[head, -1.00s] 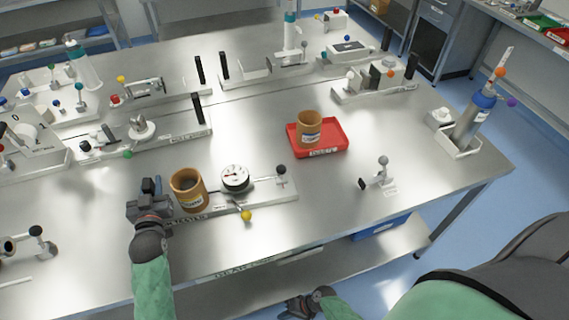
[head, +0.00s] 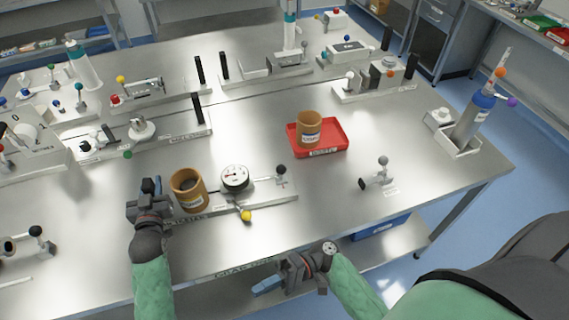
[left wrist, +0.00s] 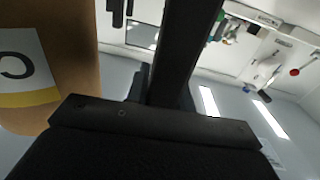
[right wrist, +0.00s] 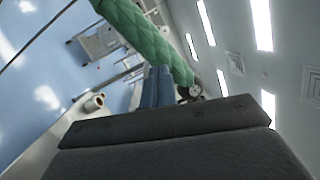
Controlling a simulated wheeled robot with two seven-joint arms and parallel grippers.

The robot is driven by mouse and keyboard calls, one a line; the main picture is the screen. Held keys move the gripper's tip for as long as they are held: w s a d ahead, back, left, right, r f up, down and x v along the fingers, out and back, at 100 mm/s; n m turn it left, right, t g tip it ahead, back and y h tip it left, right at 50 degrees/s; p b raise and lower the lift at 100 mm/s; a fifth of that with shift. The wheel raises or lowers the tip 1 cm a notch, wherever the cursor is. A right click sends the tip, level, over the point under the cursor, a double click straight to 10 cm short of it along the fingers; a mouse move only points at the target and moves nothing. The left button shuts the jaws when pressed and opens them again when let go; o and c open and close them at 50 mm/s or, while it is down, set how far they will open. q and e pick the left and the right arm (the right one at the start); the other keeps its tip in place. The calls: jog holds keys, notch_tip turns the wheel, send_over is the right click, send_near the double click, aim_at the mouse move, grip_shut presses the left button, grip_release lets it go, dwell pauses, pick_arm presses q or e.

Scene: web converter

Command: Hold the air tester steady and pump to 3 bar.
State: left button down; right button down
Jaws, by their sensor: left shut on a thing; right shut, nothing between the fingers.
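The air tester is a long low plate (head: 270,199) near the table's front edge. It bears a brown cardboard core (head: 188,190), a round white dial gauge (head: 234,177), a rod with a black ball (head: 281,170) and a yellow knob (head: 246,216). The gauge's figures are too small to read. My left gripper (head: 152,186) is shut on the tester's left-end grip, which it mostly hides. In the left wrist view a dark upright bar (left wrist: 185,50) stands beside the core. My right gripper (head: 266,285) is shut and empty, in front of the table edge, apart from the tester.
A red tray (head: 337,141) with another brown core (head: 309,129) stands behind the tester. A small grey fixture (head: 381,175) is to its right, and a blue bottle in a holder (head: 474,120) at the table's right edge. Other fixtures fill the back and left.

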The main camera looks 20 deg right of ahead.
aim_at(281, 173)
jog(key=w+d+r+t+h, duration=0.1)
jog(key=w+d+h, duration=0.1)
jog(key=w+d, duration=0.3)
jog(key=w+d+r+n+t+h, duration=0.1)
jog(key=w+d+r+t+h, duration=0.1)
jog(key=w+d, duration=0.3)
jog(key=w+d+r+n+t+h, duration=0.1)
jog(key=w+d+h, duration=0.3)
jog(key=w+d, duration=0.2)
jog(key=shift+d+r+t, duration=0.15)
jog(key=shift+r+t, duration=0.15)
jog(key=w+d+r+t+h, duration=0.45)
jog(key=w+d+r, duration=0.35)
jog(key=w+d, duration=0.25)
jog(key=shift+n+g+h, duration=0.25)
jog(key=shift+n+h, duration=0.05)
jog(key=shift+h, duration=0.05)
jog(key=x, duration=0.9)
jog(key=shift+s+d+f, duration=0.3)
jog(key=shift+d+f, duration=0.1)
jog(key=shift+d, duration=0.05)
jog(key=a, duration=0.3)
jog(key=shift+r, duration=0.1)
jog(key=shift+s+a+r, duration=0.1)
jog(key=shift+a+r, duration=0.05)
jog(key=shift+a, duration=0.4)
